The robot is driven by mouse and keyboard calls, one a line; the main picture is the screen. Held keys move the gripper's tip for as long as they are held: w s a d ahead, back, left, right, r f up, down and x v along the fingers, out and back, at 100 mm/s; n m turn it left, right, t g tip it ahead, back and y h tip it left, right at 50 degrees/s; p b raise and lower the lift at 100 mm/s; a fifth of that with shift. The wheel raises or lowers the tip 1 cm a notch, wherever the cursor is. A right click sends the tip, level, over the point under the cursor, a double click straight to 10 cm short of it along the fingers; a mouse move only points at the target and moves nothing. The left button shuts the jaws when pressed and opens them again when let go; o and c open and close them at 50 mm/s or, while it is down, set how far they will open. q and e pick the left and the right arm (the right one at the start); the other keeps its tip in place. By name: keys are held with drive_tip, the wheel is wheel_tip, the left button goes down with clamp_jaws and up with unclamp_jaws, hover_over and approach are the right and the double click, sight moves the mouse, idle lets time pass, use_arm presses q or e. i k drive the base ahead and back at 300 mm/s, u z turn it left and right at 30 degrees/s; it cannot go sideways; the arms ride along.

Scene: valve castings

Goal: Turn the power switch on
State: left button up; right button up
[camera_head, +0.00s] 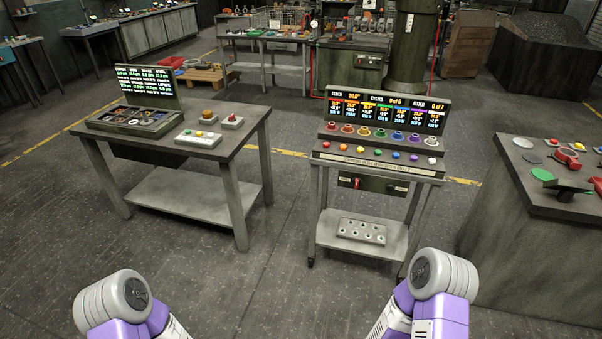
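A wheeled cart (325,197) stands at the centre right with a lit display (388,109). Under its top, a dark panel (378,183) carries a small red switch handle (357,183) at its left. It may be the power switch; it is too small to tell its position. A small dark knob shows farther right on that panel. Purple and grey links of my two arms show at the bottom edge, well short of the cart. Neither gripper is in view.
The cart top holds rows of coloured knobs and buttons (375,153). A left workbench (215,150) has a display, a parts tray and button boxes. A right bench (540,205) holds red and green parts. Floor between me and the cart is clear.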

sight(356, 182)
drive_tip(key=u, duration=0.4)
drive_tip(key=i, duration=1.1)
drive_tip(key=z, duration=0.8)
drive_tip(key=i, duration=0.8)
drive_tip(key=z, duration=0.9)
